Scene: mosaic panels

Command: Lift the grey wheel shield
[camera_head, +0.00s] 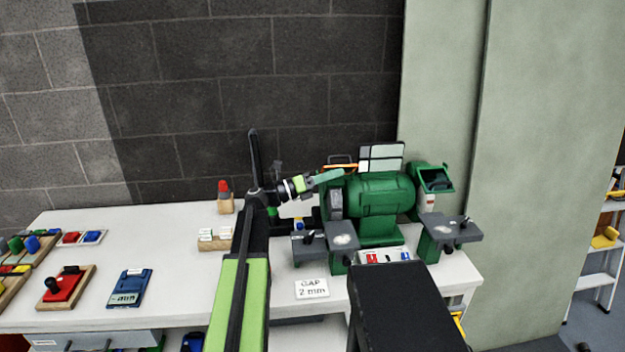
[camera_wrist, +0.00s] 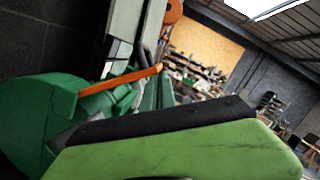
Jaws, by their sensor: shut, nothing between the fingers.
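The green bench grinder (camera_head: 380,193) stands on the right part of the white bench. Pale grey-green panels in a dark frame (camera_head: 382,157) stand upright at its top; I cannot tell for sure whether they are the grey wheel shield. My gripper (camera_head: 332,176) points right at the grinder's upper left side, just below a thin orange strip (camera_head: 341,166). It is shut and empty; contact with the grinder cannot be told. In the wrist view, my gripper (camera_wrist: 245,112) fills the lower part, and the orange strip (camera_wrist: 120,78) lies beyond it beside green grinder parts (camera_wrist: 30,115).
Grey tool rests (camera_head: 343,236) jut from the grinder's front. A "GAP 2 mm" card (camera_head: 311,288), a wooden block (camera_head: 215,240) and a blue gauge (camera_head: 130,288) lie on the bench. A dark block wall (camera_head: 240,80) stands behind.

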